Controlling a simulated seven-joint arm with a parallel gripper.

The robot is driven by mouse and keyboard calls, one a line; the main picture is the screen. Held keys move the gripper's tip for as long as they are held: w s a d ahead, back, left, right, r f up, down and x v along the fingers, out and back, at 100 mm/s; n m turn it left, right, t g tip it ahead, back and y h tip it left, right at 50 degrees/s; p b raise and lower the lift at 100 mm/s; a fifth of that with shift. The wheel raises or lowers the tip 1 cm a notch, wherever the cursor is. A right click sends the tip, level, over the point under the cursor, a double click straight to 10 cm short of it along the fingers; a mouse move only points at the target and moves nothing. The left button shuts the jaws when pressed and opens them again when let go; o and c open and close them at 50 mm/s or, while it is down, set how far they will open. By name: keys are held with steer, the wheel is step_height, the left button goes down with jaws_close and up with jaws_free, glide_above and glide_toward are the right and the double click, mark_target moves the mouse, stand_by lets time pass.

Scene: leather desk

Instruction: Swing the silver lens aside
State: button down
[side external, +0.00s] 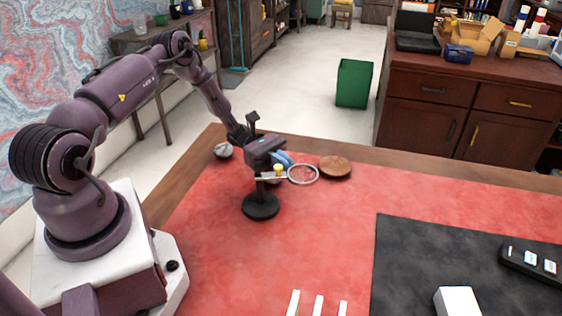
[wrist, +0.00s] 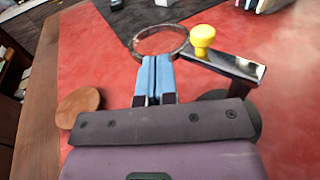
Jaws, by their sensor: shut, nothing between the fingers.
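The silver lens (side external: 303,183) is a round ring on a flat metal arm over a black round base (side external: 261,207). A yellow knob (side external: 278,169) stands on that arm. My gripper (side external: 285,160) is low beside the ring and knob, with its blue fingers shut and empty. In the wrist view, the lens ring (wrist: 135,44) lies just beyond the blue fingertips (wrist: 155,62), and the yellow knob (wrist: 202,38) is to their right. I cannot tell whether the fingertips touch the ring. The base is partly hidden behind my gripper in the wrist view.
A brown round wooden disc (side external: 335,166) lies right of the lens. A small silver round object (side external: 223,150) is at the back left. A black mat (side external: 430,260) holds a dark device (side external: 532,262) and a white block (side external: 458,301). The red surface between is clear.

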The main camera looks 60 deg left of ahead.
steer(key=shift+w+d+m+g, duration=0.1)
steer(key=shift+d+m+g, duration=0.3)
steer(key=shift+d, duration=0.05)
steer(key=shift+a, duration=0.1)
